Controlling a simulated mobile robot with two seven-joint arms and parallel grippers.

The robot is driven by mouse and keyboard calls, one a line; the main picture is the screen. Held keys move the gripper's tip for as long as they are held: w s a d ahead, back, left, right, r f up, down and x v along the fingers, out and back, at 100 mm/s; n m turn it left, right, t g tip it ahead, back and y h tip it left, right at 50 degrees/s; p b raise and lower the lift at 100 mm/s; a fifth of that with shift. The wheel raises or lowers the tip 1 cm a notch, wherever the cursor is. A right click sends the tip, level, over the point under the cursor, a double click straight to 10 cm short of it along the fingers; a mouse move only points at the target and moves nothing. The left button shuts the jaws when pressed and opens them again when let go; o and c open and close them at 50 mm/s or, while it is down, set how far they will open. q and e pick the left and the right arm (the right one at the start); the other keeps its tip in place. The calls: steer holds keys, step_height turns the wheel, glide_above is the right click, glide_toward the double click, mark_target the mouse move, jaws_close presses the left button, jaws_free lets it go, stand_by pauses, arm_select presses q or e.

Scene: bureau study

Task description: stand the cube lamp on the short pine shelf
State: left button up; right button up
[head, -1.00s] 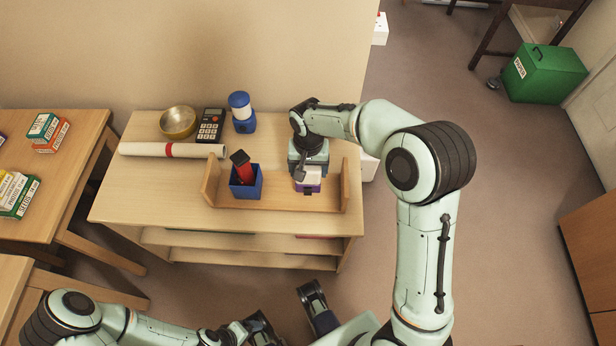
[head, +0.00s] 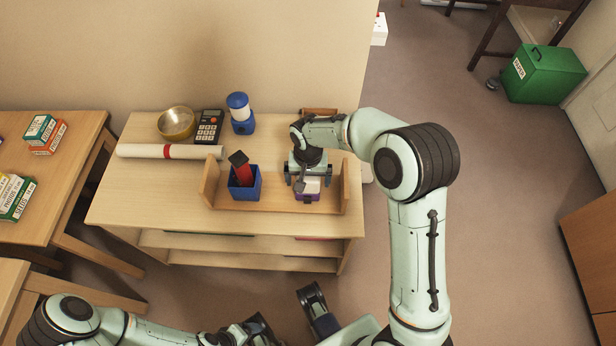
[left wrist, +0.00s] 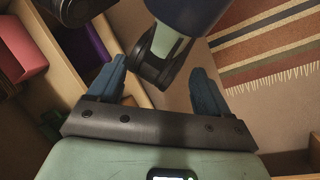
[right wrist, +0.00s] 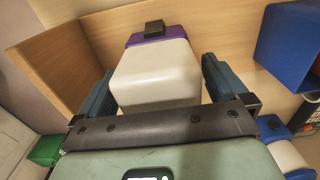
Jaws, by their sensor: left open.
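The cube lamp has a white cube body and a purple base with a small black part at its front. In the right wrist view the lamp (right wrist: 155,75) lies between the spread fingers, with a gap on each side. My right gripper is open. My left gripper (left wrist: 157,85) is open and empty, low in front of the desk. Part of the lamp is hidden by my right gripper in the head view.
On the short shelf, left of the lamp, is a blue box (head: 246,188) with a dark red item in it. Behind are a blue-and-white lantern (head: 240,113), a calculator-like device (head: 209,127), a brass bowl (head: 176,123) and a rolled paper (head: 140,151). The desk's front left is clear.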

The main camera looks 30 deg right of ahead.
steer(key=shift+r, duration=0.1)
step_height(320, 180, up, 12)
steer(key=shift+r+p, duration=0.15)
steer(key=shift+p, duration=1.1)
arm_select(q)
steer(key=shift+s+r, duration=0.25)
steer(key=shift+r, duration=0.25)
steer(key=shift+s+r, duration=0.2)
steer(key=shift+r, duration=0.3)
steer(key=shift+s, duration=0.1)
